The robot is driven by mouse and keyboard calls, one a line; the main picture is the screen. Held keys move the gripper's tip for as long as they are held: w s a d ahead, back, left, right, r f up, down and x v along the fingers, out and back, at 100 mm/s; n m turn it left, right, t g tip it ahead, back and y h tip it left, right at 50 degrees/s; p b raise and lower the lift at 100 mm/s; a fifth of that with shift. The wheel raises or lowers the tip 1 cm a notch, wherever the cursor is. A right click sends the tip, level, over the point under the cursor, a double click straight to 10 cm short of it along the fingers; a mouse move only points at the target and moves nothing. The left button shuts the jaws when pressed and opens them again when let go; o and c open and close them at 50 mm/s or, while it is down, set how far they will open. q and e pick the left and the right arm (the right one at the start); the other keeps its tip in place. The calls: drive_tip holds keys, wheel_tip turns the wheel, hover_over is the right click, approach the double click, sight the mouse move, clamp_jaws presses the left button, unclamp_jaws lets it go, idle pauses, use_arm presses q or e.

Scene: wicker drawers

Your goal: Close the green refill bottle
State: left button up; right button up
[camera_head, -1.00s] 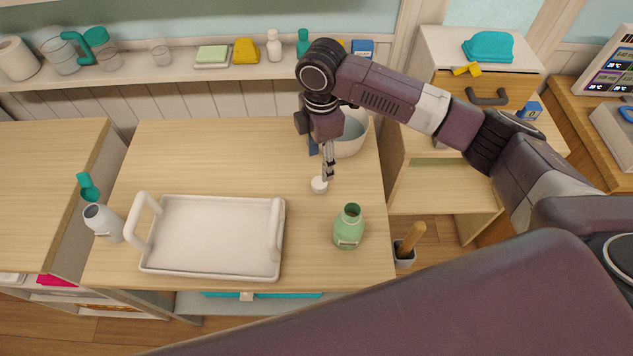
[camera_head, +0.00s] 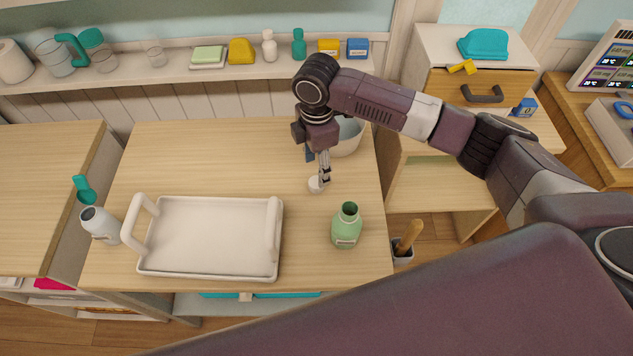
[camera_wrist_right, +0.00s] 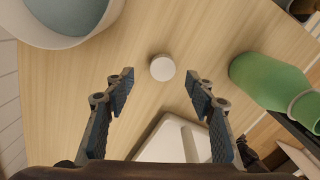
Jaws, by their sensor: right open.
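The green refill bottle (camera_head: 346,226) stands upright and uncapped on the wooden table, right of the white tray; its dark open mouth shows. It also shows at the right of the right wrist view (camera_wrist_right: 268,82). A small round white cap (camera_head: 315,185) lies on the table behind and left of the bottle; in the right wrist view the cap (camera_wrist_right: 162,68) is centred ahead of the fingertips. My right gripper (camera_head: 324,180) points down at the cap, partly in front of it. In the wrist view its fingers (camera_wrist_right: 160,92) are open, with nothing between them. My left gripper is not in view.
A white tray with two handles (camera_head: 210,238) fills the front middle of the table. A white bucket (camera_head: 347,138) stands behind my right gripper. A grey-white bottle (camera_head: 100,225) and a teal item (camera_head: 84,190) are at the left. The table's back left is clear.

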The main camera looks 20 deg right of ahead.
sight(317, 179)
drive_tip(key=shift+s+f+p, duration=0.15)
drive_tip(key=shift+f+p, duration=0.15)
drive_tip(key=shift+f, duration=1)
drive_tip(key=shift+s+f+p, duration=0.1)
drive_tip(key=shift+f+p, duration=0.2)
drive_tip(key=shift+f, duration=0.95)
drive_tip(key=c, duration=0.8)
